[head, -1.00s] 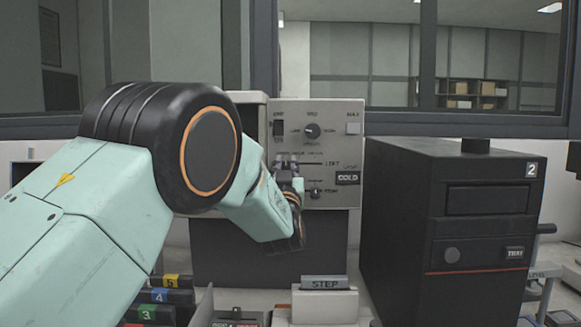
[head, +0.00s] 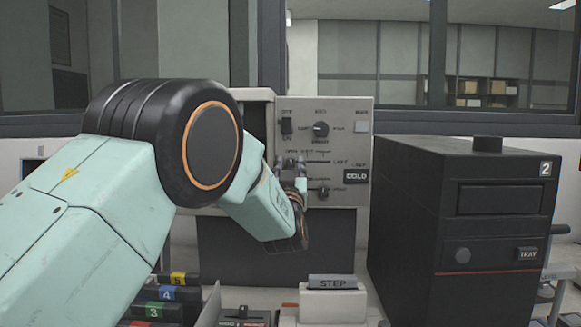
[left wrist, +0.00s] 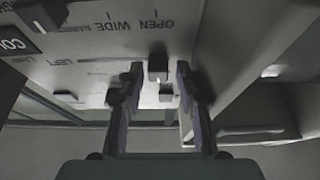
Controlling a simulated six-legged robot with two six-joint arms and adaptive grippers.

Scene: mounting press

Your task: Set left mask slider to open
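The grey press panel (head: 350,112) faces me, with the left mask slider's row marked LEFT. My left gripper (head: 290,163) is at the left end of that row and covers the knob there in the head view. In the left wrist view the panel appears upside down. The dark slider knob (left wrist: 158,68) stands near the OPEN mark, with WIDE and NARROW further left. My left gripper (left wrist: 157,88) is open, one finger on each side of the knob, with visible gaps. My right gripper is in neither view.
A lower row has another knob (head: 323,193). A rotary dial (head: 320,129) and a switch (head: 286,126) sit above. A black unit marked 2 (head: 450,210) stands at right. A STEP block (head: 333,283) and numbered coloured items (head: 165,294) are at the front.

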